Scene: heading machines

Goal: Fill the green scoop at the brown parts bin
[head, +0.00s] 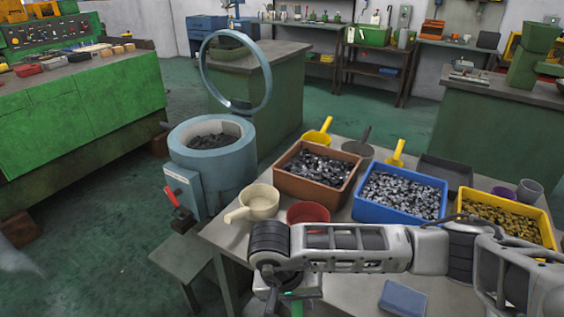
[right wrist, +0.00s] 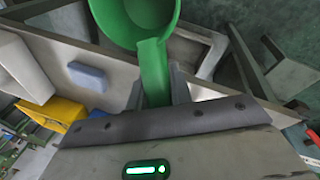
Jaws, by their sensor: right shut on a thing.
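The brown parts bin (head: 305,190) stands on the grey table in the head view, heaped with dark metal parts. The green scoop (right wrist: 136,18) shows in the right wrist view, its bowl cut off by the top edge; the visible inside looks empty. My right gripper (right wrist: 157,88) is shut on the scoop's green handle. In the head view my right gripper (head: 287,293) is at the near left end of the table, in front of the brown bin and apart from it. Only a little green shows there; my arm hides the rest. My left gripper is not in view.
A blue bin (head: 400,213) and a yellow bin (head: 548,228) stand right of the brown bin. A cream scoop (head: 262,203) and a red container (head: 307,213) sit before it. A blue-grey round machine (head: 190,158) stands left. A blue block (head: 403,298) lies near the front.

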